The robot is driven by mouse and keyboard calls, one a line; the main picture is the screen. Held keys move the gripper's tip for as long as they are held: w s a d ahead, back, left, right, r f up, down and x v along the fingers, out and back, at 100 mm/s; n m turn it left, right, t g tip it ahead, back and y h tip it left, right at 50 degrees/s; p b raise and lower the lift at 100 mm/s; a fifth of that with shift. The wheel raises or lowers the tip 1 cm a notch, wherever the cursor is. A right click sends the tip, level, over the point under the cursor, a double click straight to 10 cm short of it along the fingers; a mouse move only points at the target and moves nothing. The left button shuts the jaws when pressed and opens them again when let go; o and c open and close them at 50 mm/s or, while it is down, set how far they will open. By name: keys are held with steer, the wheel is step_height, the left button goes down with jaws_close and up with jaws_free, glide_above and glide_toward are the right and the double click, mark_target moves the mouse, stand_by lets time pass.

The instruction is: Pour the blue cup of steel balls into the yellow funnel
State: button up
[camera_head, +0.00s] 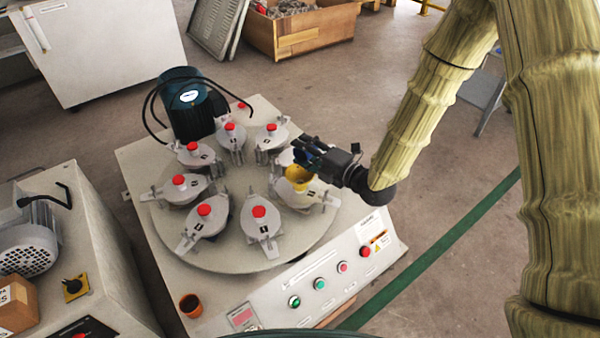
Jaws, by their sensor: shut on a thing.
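The yellow funnel (298,176) sits on one of the round grey pots near the right side of the turntable (240,225). My gripper (312,155) is just above and behind the funnel, reaching in from the right. It is shut on the blue cup (310,148), of which only a small dark blue part shows between the fingers. The cup's tilt and the steel balls inside cannot be made out. A pale patch beside the fingers is too small to identify.
Several grey pots with red knobs (259,211) ring the turntable. A dark motor (187,105) with cables stands behind it. An orange-brown cup (190,304) is at the front left. A control panel with buttons (320,284) lies along the front edge.

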steer(key=shift+f, duration=0.1)
stand_by(0.4)
steer(key=shift+r, duration=0.2)
stand_by(0.4)
steer(key=shift+f, duration=0.25)
stand_by(0.8)
steer(key=shift+r+p, duration=0.35)
steer(key=shift+r, duration=0.05)
steer(key=shift+w+d+f+m+p, duration=0.15)
steer(key=shift+m+p, duration=0.25)
steer(key=shift+m, duration=0.2)
steer(key=shift+w+d+f+m+g+y+p, duration=0.1)
steer(key=shift+f+m+g+y+p, duration=0.1)
steer(key=shift+m, duration=0.25)
steer(key=shift+w+f+m+g+y+p, duration=0.1)
steer(key=shift+m+g+p, duration=0.1)
steer(key=shift+m, duration=0.25)
